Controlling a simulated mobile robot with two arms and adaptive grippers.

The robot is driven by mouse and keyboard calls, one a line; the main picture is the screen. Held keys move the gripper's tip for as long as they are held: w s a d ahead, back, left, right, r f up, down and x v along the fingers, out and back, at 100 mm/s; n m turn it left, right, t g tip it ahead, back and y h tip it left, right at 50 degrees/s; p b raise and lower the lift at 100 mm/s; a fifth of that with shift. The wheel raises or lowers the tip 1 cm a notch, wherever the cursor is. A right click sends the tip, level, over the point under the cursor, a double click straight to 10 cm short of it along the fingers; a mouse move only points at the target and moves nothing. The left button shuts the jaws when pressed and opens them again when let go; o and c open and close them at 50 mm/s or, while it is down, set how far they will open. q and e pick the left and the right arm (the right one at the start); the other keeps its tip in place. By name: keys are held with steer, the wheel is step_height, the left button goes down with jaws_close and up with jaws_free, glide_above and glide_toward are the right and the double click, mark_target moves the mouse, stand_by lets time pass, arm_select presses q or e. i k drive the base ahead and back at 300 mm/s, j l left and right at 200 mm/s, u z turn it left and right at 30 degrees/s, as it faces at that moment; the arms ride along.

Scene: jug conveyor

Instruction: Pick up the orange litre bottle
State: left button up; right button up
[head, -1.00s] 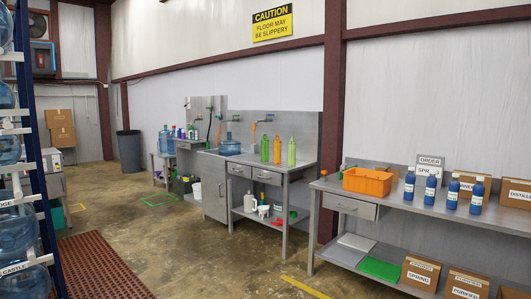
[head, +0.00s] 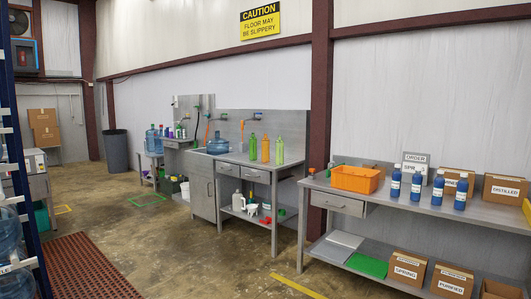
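One orange bottle (head: 265,148) stands upright between two green bottles (head: 279,150). Another slim orange shape (head: 207,131) is further back by the sink, and I cannot tell if it is a bottle or a hose. The other green bottle (head: 253,147) is just left of the upright orange bottle. Neither of my grippers is in view.
A steel table (head: 440,204) on the right holds an orange crate (head: 355,178), several blue bottles (head: 417,188) and cardboard boxes (head: 504,188). A blue rack with water jugs (head: 10,240) stands at left. A red mat (head: 90,268) lies on the floor. The middle floor is clear.

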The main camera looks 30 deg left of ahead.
mark_target(266, 142)
steer(key=i+j+u, duration=0.85)
steer(key=i+u, duration=0.4)
steer(key=i, duration=0.25)
